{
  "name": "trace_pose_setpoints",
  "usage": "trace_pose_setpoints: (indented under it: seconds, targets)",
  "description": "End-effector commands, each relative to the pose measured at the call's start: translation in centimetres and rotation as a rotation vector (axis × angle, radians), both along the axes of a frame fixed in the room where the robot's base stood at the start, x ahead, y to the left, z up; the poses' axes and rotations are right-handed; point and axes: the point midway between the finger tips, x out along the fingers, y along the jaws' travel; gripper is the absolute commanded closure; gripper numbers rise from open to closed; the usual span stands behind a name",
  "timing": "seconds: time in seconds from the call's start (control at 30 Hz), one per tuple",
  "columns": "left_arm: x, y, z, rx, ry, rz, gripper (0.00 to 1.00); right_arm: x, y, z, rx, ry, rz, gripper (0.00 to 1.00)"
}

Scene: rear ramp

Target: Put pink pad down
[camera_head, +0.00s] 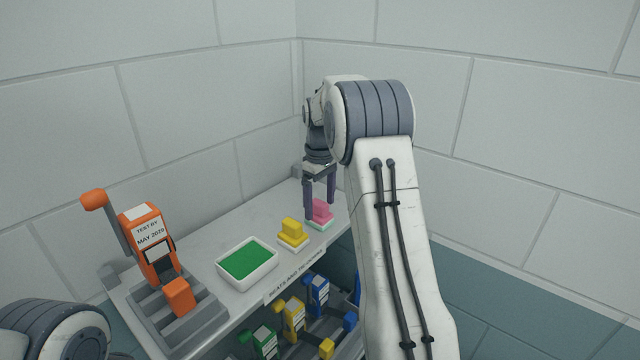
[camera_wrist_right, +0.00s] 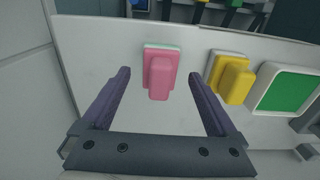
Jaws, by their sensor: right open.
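The pink pad (camera_head: 321,211) sits on a small white base at the right end of the white shelf top. In the right wrist view the pink pad (camera_wrist_right: 160,76) lies between and a little beyond the fingertips, with a clear gap on each side. My right gripper (camera_head: 319,203) points down at the pad; in the right wrist view its two purple fingers (camera_wrist_right: 164,78) are spread and hold nothing. My left gripper does not show; only a part of my left arm is at the lower left.
A yellow pad (camera_head: 292,233) stands just left of the pink one, then a white tray with a green surface (camera_head: 248,262). An orange lever device (camera_head: 150,240) stands farther left. Several coloured devices (camera_head: 293,315) fill the lower shelf. Walls (camera_head: 270,150) close in behind.

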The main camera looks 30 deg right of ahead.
Motion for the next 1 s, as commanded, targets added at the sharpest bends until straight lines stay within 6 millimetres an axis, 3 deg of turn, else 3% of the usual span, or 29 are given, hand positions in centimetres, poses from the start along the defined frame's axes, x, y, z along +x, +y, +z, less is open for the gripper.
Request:
trace_pose_setpoints:
  seconds: [0.33,0.5,0.7,0.77,0.87,1.0]
  targets:
    - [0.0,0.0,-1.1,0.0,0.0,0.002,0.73,0.1,-0.1,7.1,-0.002,-0.004,0.0,0.06]
    - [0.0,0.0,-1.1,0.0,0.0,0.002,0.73,0.1,0.0,8.6,-0.001,-0.001,0.0,0.06]
    - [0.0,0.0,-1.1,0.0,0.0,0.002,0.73,0.0,0.6,8.9,0.001,0.0,0.005,0.06]
    - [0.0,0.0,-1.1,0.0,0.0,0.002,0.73,-0.1,2.2,9.0,0.003,-0.002,0.017,0.06]
    - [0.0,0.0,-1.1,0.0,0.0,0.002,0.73,-0.8,7.3,8.9,0.01,-0.008,0.054,0.06]
    - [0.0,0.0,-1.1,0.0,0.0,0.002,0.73,-4.8,17.6,8.2,0.027,-0.019,0.125,0.06]
